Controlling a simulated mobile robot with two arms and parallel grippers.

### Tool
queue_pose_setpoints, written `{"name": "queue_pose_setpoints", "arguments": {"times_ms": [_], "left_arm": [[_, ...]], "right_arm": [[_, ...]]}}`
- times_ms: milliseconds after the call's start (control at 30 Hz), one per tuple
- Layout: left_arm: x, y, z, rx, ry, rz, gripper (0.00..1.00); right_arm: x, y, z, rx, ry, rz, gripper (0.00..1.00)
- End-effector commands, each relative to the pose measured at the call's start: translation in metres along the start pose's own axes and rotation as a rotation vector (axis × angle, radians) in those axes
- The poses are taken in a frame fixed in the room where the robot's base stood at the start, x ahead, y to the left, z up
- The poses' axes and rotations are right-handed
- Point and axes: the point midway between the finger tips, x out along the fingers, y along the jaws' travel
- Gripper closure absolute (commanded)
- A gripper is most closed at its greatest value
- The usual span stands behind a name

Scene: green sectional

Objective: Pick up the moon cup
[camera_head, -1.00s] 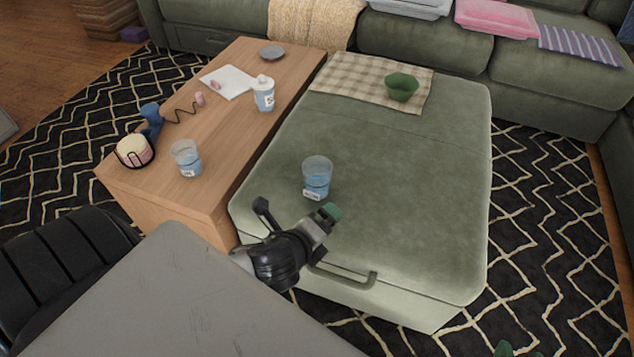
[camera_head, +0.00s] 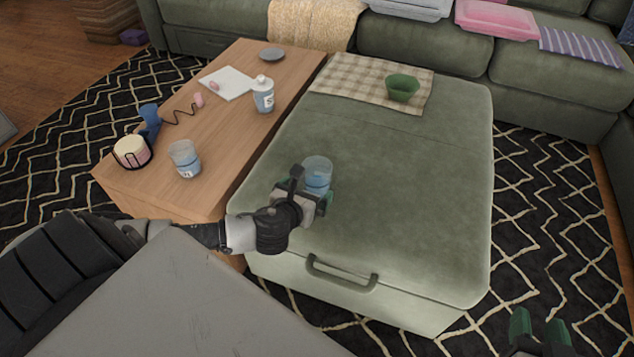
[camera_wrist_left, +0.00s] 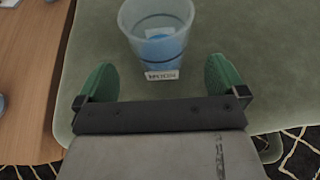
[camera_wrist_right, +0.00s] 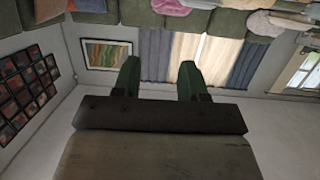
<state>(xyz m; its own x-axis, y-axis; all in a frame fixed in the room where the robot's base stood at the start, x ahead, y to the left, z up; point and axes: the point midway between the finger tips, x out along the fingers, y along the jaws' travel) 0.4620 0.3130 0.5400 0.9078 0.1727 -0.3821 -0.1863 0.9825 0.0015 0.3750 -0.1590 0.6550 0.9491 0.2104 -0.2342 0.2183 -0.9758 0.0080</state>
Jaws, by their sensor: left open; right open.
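The moon cup (camera_head: 317,172) is a clear cup with a blue lower part, standing upright on the green ottoman (camera_head: 400,190). In the left wrist view the cup (camera_wrist_left: 158,35) shows its small white label reading "MOON". My left gripper (camera_head: 312,196) is open at the near side of the cup; in the left wrist view its green fingers (camera_wrist_left: 163,85) are spread, with the cup just beyond and between them. My right gripper (camera_head: 540,330) is open and empty at the lower right; its fingers (camera_wrist_right: 158,80) point toward a far wall in the right wrist view.
A similar blue cup (camera_head: 185,158) stands on the wooden table (camera_head: 215,120), with a white bottle (camera_head: 263,95), a candle holder (camera_head: 133,151) and a grey dish (camera_head: 272,54). A green bowl (camera_head: 403,87) sits on a checked cloth (camera_head: 345,78). The ottoman's right side is clear.

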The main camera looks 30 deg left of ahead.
Motion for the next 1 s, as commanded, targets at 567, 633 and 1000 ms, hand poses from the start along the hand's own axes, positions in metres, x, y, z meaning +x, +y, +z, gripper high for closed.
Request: {"name": "queue_pose_setpoints", "arguments": {"times_ms": [567,633,1000], "left_arm": [[0.047,0.000,-0.003,0.000,0.000,0.000,0.00],[0.050,0.000,-0.002,-0.001,0.001,0.000,0.00],[0.051,0.000,-0.002,-0.001,0.002,-0.001,0.09]], "right_arm": [[-0.007,-0.012,-0.065,0.011,0.540,-0.031,0.57],[-0.009,-0.012,-0.069,0.012,0.575,-0.033,0.57],[-0.011,-0.013,-0.073,0.013,0.598,-0.034,0.57]]}}
